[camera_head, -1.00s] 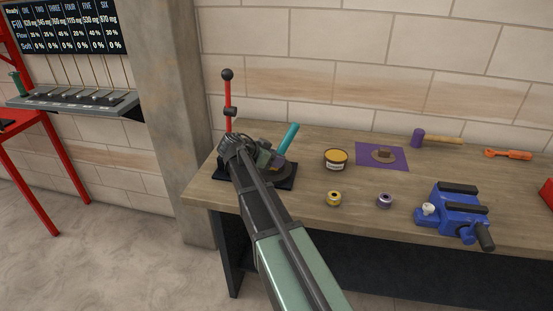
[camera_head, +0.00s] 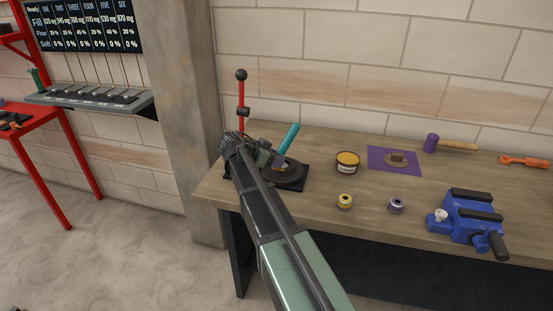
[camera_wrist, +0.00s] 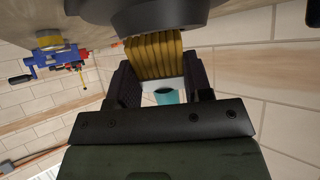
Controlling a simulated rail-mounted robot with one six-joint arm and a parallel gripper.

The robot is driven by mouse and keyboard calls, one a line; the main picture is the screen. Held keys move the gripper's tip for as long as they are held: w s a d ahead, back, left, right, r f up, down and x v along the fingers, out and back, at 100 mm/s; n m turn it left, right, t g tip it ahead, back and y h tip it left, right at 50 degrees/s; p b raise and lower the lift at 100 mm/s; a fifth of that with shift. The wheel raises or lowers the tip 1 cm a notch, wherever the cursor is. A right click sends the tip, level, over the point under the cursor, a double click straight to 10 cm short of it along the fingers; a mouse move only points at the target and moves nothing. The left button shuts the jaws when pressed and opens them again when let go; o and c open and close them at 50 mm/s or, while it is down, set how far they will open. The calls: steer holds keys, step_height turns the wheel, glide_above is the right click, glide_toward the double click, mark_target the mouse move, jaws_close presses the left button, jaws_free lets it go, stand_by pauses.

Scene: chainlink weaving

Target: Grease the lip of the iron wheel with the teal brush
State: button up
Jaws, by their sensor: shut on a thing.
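My gripper (camera_head: 272,158) is shut on the teal brush (camera_head: 288,138), whose handle sticks up and leans right. In the wrist view the brush's yellow bristles (camera_wrist: 155,57) show between the jaws (camera_wrist: 160,92), with a bit of teal handle behind them. The dark iron wheel (camera_head: 290,177) lies on a black base plate at the bench's left end, partly hidden by my gripper. In the wrist view the bristle ends meet the edge of the wheel (camera_wrist: 160,18); whether they touch I cannot tell. The wheel's far side is hidden.
A red lever (camera_head: 241,95) stands behind the wheel. A tin with a yellow-brown top (camera_head: 347,168) stands to its right. Yellow and grey spools (camera_head: 345,201), a purple mat (camera_head: 408,166), a mallet (camera_head: 432,143) and a blue vise (camera_head: 466,219) are farther right.

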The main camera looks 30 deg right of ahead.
steer(key=shift+w+a, duration=0.5)
steer(key=shift+r, duration=0.1)
step_height(320, 180, up, 7)
steer(key=p, duration=0.7)
steer(key=shift+r, duration=0.15)
steer(key=shift+f, duration=0.2)
steer(key=shift+d, duration=0.1)
